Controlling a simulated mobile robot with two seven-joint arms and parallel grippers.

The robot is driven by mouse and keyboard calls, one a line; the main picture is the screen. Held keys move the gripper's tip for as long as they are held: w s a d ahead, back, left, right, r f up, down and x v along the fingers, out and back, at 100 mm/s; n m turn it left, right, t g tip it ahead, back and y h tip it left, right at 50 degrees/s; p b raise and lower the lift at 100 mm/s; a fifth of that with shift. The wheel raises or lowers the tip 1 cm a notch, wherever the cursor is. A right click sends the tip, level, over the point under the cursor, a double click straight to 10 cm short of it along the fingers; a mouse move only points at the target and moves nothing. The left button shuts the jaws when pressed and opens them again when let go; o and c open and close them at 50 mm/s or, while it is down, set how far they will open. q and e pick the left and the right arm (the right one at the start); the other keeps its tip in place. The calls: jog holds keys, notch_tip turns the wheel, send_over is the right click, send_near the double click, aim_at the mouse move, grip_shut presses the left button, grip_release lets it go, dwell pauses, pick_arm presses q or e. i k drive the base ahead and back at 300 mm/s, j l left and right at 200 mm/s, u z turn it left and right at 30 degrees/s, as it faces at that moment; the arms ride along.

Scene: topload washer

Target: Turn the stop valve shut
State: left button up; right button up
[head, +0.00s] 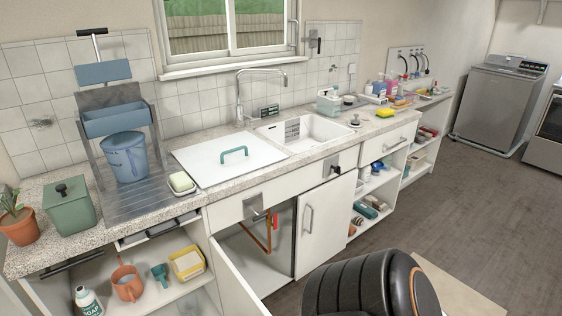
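Inside the open cabinet under the sink, a small red handle (275,221) shows beside a copper-coloured pipe (268,240). It looks like a stop valve, but it is too small to tell its setting. A dark lever-like fitting (315,44) is on the wall tiles right of the window. Hose connections (411,64) are on a wall plate farther right; I cannot tell which fitting the task means. Neither of my grippers is in view.
The left cabinet door (238,284) stands open and the right door (311,228) partly covers the opening. A black rounded object (355,287) fills the bottom centre. The countertop holds a sink (318,130), bins and bottles. Floor (480,200) is clear at right, before the washer (490,105).

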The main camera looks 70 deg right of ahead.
aim_at(275, 225)
jog(key=k+l, duration=0.1)
jog(key=l, duration=1.7)
jog(key=k+l, duration=0.15)
jog(key=l, duration=0.75)
